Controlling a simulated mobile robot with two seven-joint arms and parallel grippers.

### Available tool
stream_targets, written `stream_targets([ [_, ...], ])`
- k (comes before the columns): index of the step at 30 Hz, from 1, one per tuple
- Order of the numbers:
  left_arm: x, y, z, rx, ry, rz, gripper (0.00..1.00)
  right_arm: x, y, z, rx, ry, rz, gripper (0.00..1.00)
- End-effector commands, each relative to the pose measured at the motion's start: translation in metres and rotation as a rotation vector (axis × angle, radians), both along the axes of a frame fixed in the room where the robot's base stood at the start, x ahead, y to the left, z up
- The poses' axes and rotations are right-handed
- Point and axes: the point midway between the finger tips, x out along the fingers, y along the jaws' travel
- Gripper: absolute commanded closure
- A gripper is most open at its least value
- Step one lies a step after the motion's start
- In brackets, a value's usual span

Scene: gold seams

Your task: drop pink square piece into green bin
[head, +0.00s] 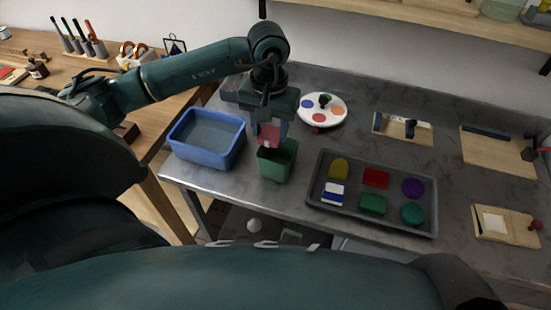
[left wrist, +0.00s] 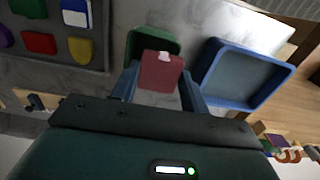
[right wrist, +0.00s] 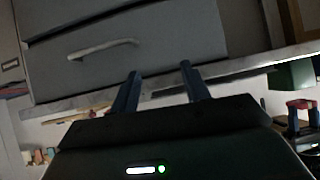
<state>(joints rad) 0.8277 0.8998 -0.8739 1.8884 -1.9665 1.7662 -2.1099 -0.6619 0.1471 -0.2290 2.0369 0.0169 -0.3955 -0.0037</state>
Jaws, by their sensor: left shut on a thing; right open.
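The pink square piece (head: 268,131) is held between the fingers of my left gripper (head: 269,127). It hangs above the green bin (head: 277,164), which stands on the grey table. In the left wrist view the piece (left wrist: 160,71) sits between the two fingertips, with a pale mark on its edge, and covers part of the green bin (left wrist: 143,42) behind it. My right gripper (right wrist: 161,82) is open and empty, facing a grey drawer front. The inside of the bin is mostly hidden.
A blue bin (head: 207,139) stands left of the green bin. A dark tray (head: 373,221) with several coloured pieces lies to the right. A round white palette (head: 322,97) lies behind. Wooden boards (head: 498,151) lie at the far right.

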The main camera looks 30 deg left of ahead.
Motion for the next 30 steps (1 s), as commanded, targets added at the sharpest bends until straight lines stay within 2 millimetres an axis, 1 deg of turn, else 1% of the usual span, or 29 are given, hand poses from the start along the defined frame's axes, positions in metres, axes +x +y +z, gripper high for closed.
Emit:
stream_targets([
  [1,0.000,0.000,-0.010,0.000,0.000,0.000,0.80,0.000,0.001,-0.005,0.001,-0.003,0.003,0.54],
  [3,0.000,0.000,-0.019,0.000,0.001,0.000,0.80,-0.001,0.002,-0.007,0.001,-0.007,0.011,0.54],
  [9,0.000,0.000,-0.038,0.000,0.000,0.000,0.80,-0.002,0.009,-0.004,0.010,-0.032,0.036,0.54],
  [12,0.000,0.000,-0.041,0.000,-0.001,0.000,0.80,0.000,0.010,-0.002,0.014,-0.040,0.038,0.54],
  [19,0.000,0.000,-0.040,0.000,-0.001,0.000,0.80,0.001,0.011,0.002,0.015,-0.046,0.039,0.54],
  [20,0.000,0.000,-0.040,0.000,-0.001,0.000,0.53,0.001,0.011,0.002,0.015,-0.046,0.039,0.54],
  [28,0.000,0.000,-0.040,0.000,-0.001,0.000,0.31,0.002,0.010,0.001,0.014,-0.047,0.039,0.54],
  [30,0.000,0.000,-0.040,0.000,-0.001,0.000,0.30,0.002,0.010,0.001,0.013,-0.047,0.039,0.54],
])
